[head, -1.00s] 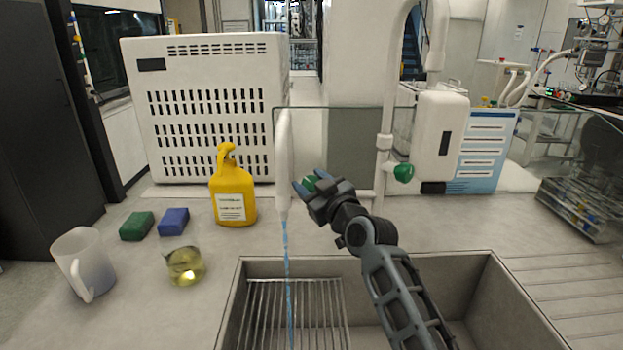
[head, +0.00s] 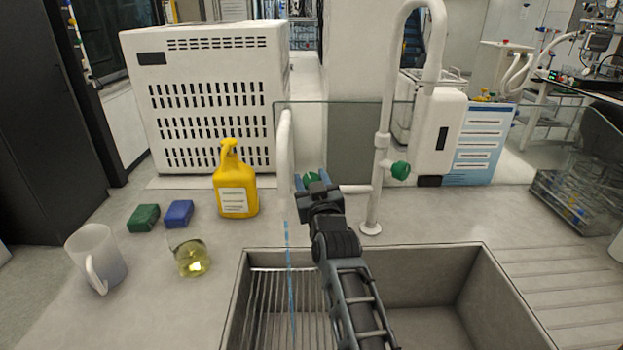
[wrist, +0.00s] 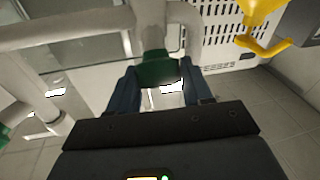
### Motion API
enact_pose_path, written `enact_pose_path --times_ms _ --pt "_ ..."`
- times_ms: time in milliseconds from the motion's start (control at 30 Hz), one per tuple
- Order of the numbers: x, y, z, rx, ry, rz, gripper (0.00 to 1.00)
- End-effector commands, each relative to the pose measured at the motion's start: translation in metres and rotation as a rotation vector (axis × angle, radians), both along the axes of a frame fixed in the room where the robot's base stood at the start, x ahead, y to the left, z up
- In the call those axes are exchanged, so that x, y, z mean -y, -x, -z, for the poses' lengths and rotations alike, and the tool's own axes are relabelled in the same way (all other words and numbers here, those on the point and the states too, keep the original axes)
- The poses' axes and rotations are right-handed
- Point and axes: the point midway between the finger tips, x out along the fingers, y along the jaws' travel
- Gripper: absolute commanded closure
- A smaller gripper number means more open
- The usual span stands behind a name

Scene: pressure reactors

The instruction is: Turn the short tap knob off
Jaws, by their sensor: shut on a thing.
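The short tap (head: 285,150) is a white pipe behind the left part of the sink, with a blue stream of water (head: 288,260) falling from it. Its green knob (head: 311,179) is mostly hidden behind my gripper (head: 312,183) in the head view. In the wrist view the green knob (wrist: 161,73) sits between the two blue fingers of my gripper (wrist: 157,82), which are shut on it. The tall tap (head: 382,140) stands to the right with its own green knob (head: 400,170), apart from my gripper.
The sink (head: 480,275) has a wire rack (head: 275,300) on its left. A yellow bottle (head: 236,185), green sponge (head: 143,217), blue sponge (head: 179,213), flask (head: 192,258) and white jug (head: 97,255) stand left. A glass panel (head: 350,130) stands behind the taps.

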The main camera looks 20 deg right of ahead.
Motion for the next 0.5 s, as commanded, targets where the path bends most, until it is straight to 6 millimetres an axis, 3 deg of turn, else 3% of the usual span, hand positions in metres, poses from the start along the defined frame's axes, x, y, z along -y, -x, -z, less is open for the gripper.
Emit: enact_pose_path --times_ms 500 --pt "-0.0042 -0.0010 0.0006 0.037 -0.110 0.142 0.81"
